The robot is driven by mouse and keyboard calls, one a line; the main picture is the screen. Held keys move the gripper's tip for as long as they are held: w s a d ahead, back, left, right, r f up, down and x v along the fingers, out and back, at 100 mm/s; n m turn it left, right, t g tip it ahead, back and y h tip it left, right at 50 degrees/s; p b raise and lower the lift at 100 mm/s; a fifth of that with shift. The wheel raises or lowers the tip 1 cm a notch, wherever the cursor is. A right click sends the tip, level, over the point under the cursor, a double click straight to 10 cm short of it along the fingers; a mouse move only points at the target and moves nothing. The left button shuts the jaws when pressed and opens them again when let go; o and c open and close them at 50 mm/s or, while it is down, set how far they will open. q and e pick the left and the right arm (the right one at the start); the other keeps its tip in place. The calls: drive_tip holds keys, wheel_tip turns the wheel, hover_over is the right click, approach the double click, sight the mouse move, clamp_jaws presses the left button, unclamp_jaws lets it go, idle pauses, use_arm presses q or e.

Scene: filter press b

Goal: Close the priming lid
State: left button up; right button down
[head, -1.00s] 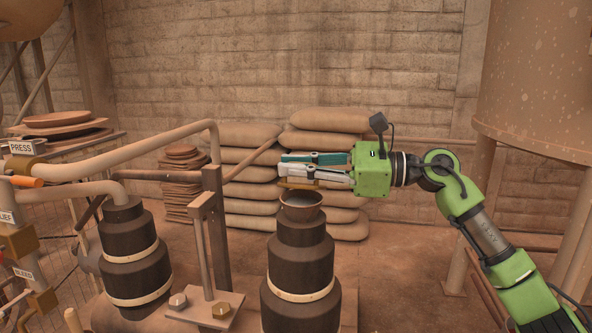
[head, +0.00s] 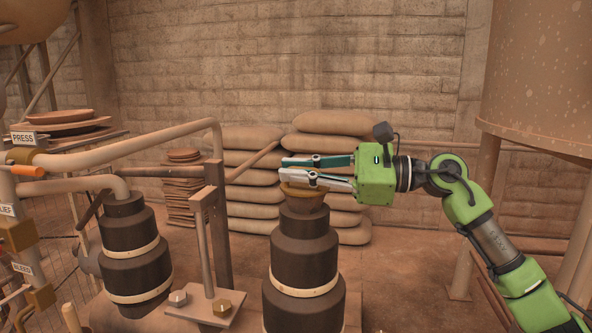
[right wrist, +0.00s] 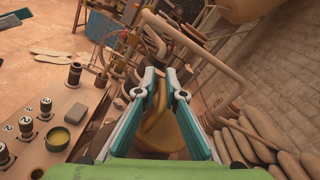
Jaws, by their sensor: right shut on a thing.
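The priming lid (head: 298,190) shows as a brass-coloured shape under my right gripper, at the mouth of the cup (head: 301,204) on top of the dark stepped cylinder (head: 303,260). My right gripper (head: 286,168) comes in from the right and is shut on the lid. In the right wrist view its fingers (right wrist: 162,80) flank a brass-coloured bar, with a rounded brown-yellow surface (right wrist: 170,135) beneath. The fingers partly hide the lid, so I cannot tell whether it sits fully flat on the cup.
A second dark cylinder (head: 134,250) with a pipe stands to the left. A post with a bolted plate (head: 205,305) stands between the cylinders. Stacked sacks (head: 250,180) lie behind. A large tank (head: 540,80) stands at the right.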

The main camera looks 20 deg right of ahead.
drive_tip(key=shift+w+d, duration=0.15)
drive_tip(key=shift+d, duration=0.05)
drive_tip(key=c, duration=2.2)
unclamp_jaws()
drive_tip(key=shift+d+f, duration=0.1)
drive_tip(key=shift+f, duration=0.05)
drive_tip(key=v, duration=1.2)
